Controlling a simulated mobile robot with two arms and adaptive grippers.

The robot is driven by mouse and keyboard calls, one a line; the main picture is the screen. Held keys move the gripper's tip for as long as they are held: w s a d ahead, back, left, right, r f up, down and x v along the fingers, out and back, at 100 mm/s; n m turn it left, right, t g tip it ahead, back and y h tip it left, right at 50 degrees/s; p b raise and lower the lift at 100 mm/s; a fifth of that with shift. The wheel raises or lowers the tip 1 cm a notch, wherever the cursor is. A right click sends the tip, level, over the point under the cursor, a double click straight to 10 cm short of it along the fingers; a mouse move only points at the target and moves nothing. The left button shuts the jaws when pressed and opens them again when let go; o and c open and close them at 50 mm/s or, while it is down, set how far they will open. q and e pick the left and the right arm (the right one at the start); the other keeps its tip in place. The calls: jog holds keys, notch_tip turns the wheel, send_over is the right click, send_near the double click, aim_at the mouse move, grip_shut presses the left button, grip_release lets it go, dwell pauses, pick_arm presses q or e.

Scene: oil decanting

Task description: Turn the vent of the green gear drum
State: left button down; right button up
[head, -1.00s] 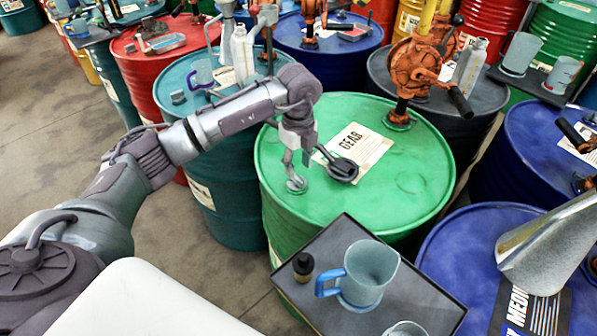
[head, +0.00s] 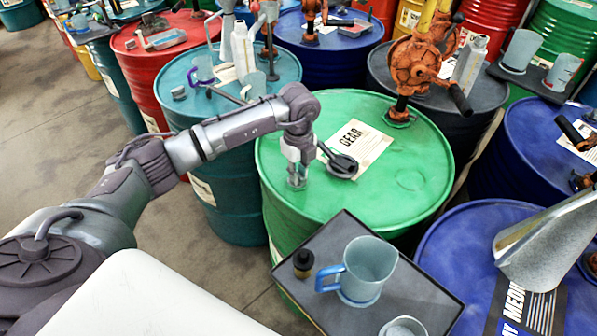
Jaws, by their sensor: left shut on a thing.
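The green gear drum (head: 390,195) stands in the middle of the head view, with a paper label reading GEAR (head: 362,148) on its lid. My left gripper (head: 297,179) points down at the left part of this lid. Its fingers are shut on the vent (head: 297,185), a small round fitting at the lid's near left, which the fingers mostly cover. My right gripper is not in view.
A dark round piece with a thin rod (head: 343,165) lies right beside the gripper. An orange hand pump (head: 415,65) stands at the lid's far edge. A dark tray (head: 420,290) in front carries a blue-handled jug (head: 368,268) and a small black-capped bottle (head: 303,264). Other drums crowd around.

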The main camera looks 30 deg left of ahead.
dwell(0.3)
pick_arm(q)
jog(key=m+b, duration=0.2)
jog(key=m, duration=0.1)
jog(key=shift+a+f+m, duration=0.1)
jog(key=shift+f+m, duration=0.05)
jog(key=shift+m, duration=0.25)
jog(key=m+b, duration=0.3)
jog(key=m, duration=0.2)
jog(key=shift+s+a+m+b, duration=0.1)
jog(key=shift+m+b, duration=0.2)
jog(key=m+b, duration=0.2)
jog(key=m, duration=0.2)
jog(key=shift+a, duration=0.1)
jog(key=m+b, duration=0.2)
jog(key=m, duration=0.2)
jog(key=shift+a, duration=0.1)
jog(key=shift+r+m, duration=0.2)
jog(key=shift+m, duration=0.2)
jog(key=c, duration=1.1)
grip_release()
